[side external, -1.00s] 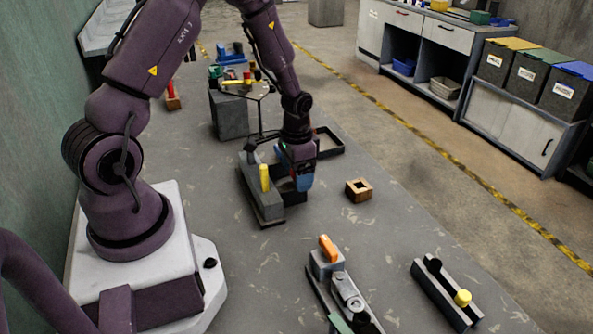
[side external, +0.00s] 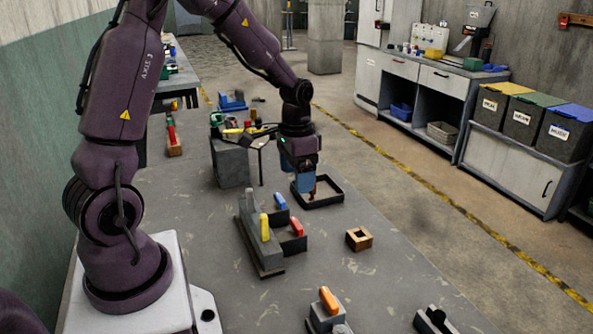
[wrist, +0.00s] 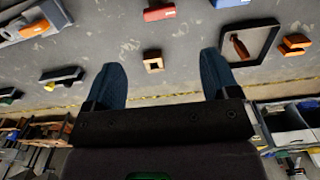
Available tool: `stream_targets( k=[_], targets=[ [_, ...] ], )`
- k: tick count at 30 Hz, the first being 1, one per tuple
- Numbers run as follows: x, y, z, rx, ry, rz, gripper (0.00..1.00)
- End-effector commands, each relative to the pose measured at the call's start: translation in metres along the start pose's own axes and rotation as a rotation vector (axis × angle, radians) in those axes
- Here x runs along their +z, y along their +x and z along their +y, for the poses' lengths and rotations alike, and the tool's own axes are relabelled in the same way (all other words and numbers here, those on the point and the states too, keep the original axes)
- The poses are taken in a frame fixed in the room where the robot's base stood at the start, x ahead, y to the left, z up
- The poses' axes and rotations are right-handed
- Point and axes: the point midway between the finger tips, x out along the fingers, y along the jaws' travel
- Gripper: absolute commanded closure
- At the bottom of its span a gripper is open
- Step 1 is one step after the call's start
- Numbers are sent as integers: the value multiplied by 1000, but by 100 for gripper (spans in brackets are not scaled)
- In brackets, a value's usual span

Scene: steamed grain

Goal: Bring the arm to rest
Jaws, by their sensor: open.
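How far the fingertips are above the tray is hard to tell.
A grey fixture (side external: 262,262) with yellow, blue and red handles stands nearer the camera. A wooden block with a square hole (side external: 359,247) lies right of it. A grey block (side external: 231,168) and a small round stand are behind left. Bench is clear right of the tray.

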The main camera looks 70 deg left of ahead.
Motion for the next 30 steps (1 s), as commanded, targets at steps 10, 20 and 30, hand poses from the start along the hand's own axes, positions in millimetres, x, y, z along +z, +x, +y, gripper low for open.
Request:
stream_targets(
  k=[10, 20, 30],
  targets=[
    [0, -4, 0, 0, 0, -1, 19],
    [33, -26, 24, 2, -158, -29, 19],
    [87, -108, 94, -42, -181, 178, 19]
  ],
)
